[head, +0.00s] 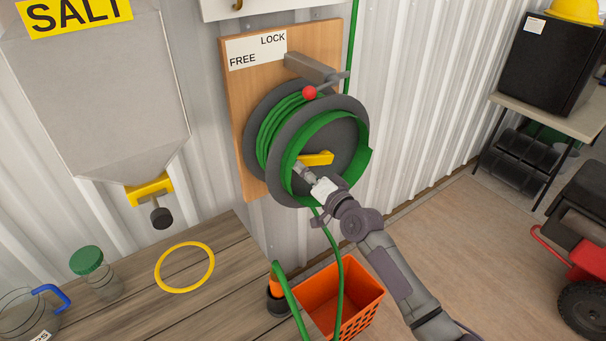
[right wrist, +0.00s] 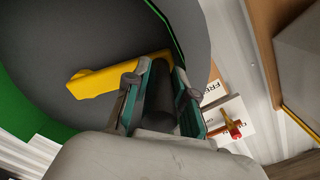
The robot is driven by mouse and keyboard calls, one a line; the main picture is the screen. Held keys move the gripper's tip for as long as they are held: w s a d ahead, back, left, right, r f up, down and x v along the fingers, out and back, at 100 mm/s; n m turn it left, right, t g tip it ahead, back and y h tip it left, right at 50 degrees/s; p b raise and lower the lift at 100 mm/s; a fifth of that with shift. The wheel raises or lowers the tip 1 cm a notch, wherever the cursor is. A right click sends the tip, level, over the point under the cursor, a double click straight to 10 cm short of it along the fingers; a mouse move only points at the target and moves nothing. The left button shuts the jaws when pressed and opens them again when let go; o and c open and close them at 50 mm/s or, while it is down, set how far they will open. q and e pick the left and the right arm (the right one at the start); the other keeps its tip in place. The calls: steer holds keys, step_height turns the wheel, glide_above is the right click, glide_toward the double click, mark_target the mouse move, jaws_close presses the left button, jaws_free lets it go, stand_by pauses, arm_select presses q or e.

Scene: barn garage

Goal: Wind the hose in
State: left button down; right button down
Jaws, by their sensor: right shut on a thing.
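The hose reel (head: 352,112) has dark grey discs and hangs on a wooden board. Green hose (head: 275,130) is wound on its drum, and a length (head: 340,265) hangs below it. A yellow crank (head: 318,158) sits on the reel's front; it also shows in the right wrist view (right wrist: 95,85). My right gripper (head: 303,170) is shut on the crank's dark round handle (right wrist: 158,98), which lies between its fingers in the right wrist view (right wrist: 160,95). A red ball knob (head: 309,92) is at the reel's top, below the LOCK/FREE sign (head: 256,50). My left gripper is out of view.
An orange basket (head: 362,298) is below the reel. A salt hopper (head: 95,90) hangs at left. A table (head: 550,115) and red cart (head: 585,250) stand right; the floor between is clear.

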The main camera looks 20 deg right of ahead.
steer(key=w+d+r+m+p, duration=0.3)
steer(key=d+r+m, duration=0.4)
steer(key=m, duration=0.5)
steer(key=shift+d+r+p, duration=0.4)
steer(key=shift+d+p, duration=0.35)
steer(key=c, duration=1)
jaws_free()
steer(key=shift+o, duration=0.2)
steer(key=v, duration=1.2)
